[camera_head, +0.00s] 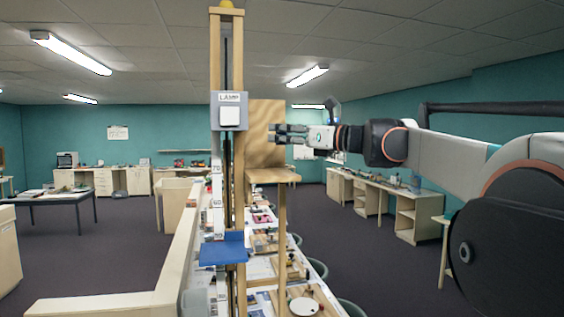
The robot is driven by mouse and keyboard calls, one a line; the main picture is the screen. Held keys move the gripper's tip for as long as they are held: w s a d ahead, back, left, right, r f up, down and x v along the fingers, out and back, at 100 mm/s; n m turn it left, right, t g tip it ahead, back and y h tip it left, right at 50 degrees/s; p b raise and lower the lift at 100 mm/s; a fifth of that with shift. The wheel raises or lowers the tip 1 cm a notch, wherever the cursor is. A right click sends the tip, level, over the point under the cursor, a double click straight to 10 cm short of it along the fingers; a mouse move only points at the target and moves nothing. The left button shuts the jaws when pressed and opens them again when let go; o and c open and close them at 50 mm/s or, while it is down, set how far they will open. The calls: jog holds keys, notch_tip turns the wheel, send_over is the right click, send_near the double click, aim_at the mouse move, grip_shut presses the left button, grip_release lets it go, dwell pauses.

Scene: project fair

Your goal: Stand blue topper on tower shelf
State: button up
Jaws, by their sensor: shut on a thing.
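My gripper (277,134) reaches in from the right, level, in front of the upright wooden board (262,112) beside the tower. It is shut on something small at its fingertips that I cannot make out. The tall wooden tower (238,60) stands left of it. A small wooden shelf (272,176) at the foot of the board lies below my gripper, with a clear gap between; its visible top looks bare. A blue platform (222,250) sits lower on the tower, beside its number scale. I cannot pick out a separate blue topper.
A grey box marked LAMP (229,112) with a white plate is on the tower. A pale wooden rail (178,250) runs at the lower left. A long table (262,272) with several boards and small items lies below. Open floor (360,240) shows at the right.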

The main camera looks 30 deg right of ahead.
aim_at(283, 175)
jog(key=shift+s+f+p, duration=0.1)
jog(key=shift+f+p, duration=0.25)
jog(key=shift+f, duration=3.45)
jog(key=shift+f, duration=0.1)
jog(key=o, duration=0.8)
jog(key=v, duration=1.2)
